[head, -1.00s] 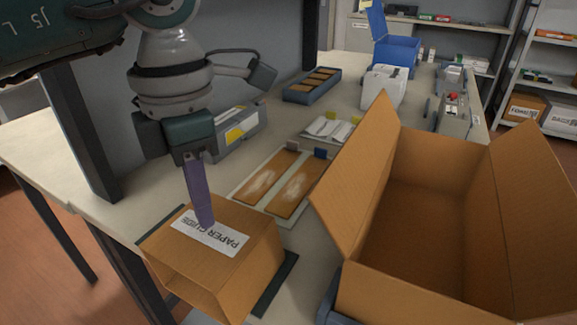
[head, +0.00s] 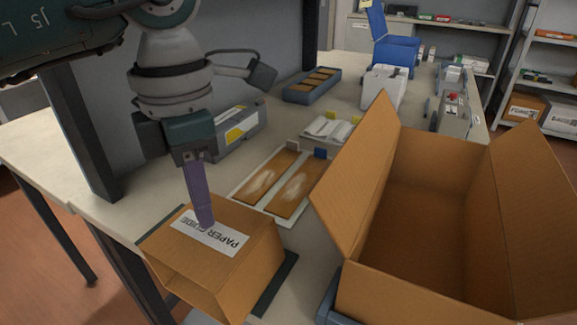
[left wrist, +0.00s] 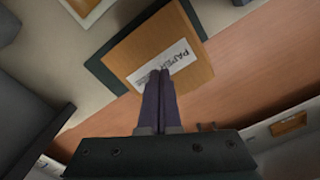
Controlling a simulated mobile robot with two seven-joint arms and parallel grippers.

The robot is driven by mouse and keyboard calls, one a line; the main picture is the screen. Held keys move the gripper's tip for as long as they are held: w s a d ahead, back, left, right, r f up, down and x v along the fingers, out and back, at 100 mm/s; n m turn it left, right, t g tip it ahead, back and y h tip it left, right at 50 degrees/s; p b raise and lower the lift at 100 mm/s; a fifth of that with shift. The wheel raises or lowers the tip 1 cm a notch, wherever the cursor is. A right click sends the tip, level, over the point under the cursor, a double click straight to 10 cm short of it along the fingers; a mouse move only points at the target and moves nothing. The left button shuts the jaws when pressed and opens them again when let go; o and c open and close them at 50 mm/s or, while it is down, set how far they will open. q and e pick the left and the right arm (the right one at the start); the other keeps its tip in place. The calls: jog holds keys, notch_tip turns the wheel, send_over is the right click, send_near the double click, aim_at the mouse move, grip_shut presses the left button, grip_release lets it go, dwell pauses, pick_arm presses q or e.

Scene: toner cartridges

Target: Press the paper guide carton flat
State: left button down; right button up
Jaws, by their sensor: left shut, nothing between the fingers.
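The paper guide carton (head: 255,262) stands upright, not flattened, on a dark mat (head: 283,278) at the table's front edge. Its near end is open, and a white PAPER GUIDE label lies on its top. My left gripper (head: 206,222) is shut with nothing between its purple fingers. The fingertips point down at the label and look to be at or just over the carton top; contact is hard to tell. In the left wrist view the carton (left wrist: 192,72) lies beyond the fingertips (left wrist: 160,75), which overlap its label. My right gripper is not in view.
A large open carton (head: 400,285) stands at the right, with its flap leaning close to the paper guide carton. A white tray with brown strips (head: 290,190) lies behind. A grey box with a yellow label (head: 240,128) and a blue bin (head: 398,52) are farther back.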

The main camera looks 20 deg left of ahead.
aim_at(197, 226)
pick_arm(q)
jog(key=shift+f, duration=0.15)
jog(key=shift+f+b, duration=0.65)
jog(key=shift+a, duration=0.1)
jog(key=shift+a+f+b, duration=0.45)
jog(key=shift+a+b, duration=0.1)
jog(key=shift+a, duration=0.25)
jog(key=shift+f, duration=0.1)
